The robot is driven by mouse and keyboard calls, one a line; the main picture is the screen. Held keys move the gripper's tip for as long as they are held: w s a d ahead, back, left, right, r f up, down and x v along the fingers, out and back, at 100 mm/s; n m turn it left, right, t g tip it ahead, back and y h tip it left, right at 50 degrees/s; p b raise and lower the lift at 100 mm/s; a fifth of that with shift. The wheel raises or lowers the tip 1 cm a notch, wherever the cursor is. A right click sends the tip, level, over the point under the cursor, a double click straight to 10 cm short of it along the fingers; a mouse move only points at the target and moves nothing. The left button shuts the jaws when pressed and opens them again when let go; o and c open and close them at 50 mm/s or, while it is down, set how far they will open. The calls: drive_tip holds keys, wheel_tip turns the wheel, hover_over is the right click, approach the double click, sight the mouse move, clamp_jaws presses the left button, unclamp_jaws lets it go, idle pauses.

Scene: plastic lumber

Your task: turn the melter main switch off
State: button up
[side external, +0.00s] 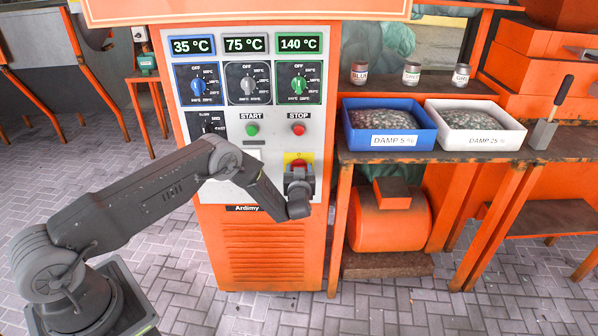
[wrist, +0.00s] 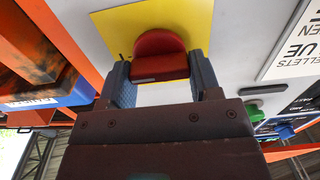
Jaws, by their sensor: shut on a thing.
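The melter main switch is a red rotary knob (wrist: 160,45) on a yellow square plate (wrist: 108,28), low on the right of the grey control panel. In the wrist view its grip stands between my two blue-grey fingers, one on each side. In the side view the yellow plate (side external: 290,156) shows above my gripper (side external: 299,178), which covers most of the red knob. My gripper is shut on the knob. The exact angle of the knob and any position marks are hidden.
Above the switch are a green START button (side external: 252,129), a red STOP button (side external: 298,129) and three temperature dials, including the green one (side external: 299,84). The blue tray (side external: 390,139) and white tray (side external: 480,138) stand on the bench to the right.

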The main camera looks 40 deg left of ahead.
drive_tip(key=shift+n, duration=0.3)
drive_tip(key=shift+s+a+f+n, duration=0.1)
drive_tip(key=shift+n, duration=4.2)
drive_tip(key=shift+s+f+n, duration=0.1)
drive_tip(key=shift+n, duration=4.2)
drive_tip(key=o, duration=0.9)
drive_tip(key=v, duration=1.3)
drive_tip(key=shift+s+d, duration=0.25)
drive_tip(key=shift+d, duration=0.05)
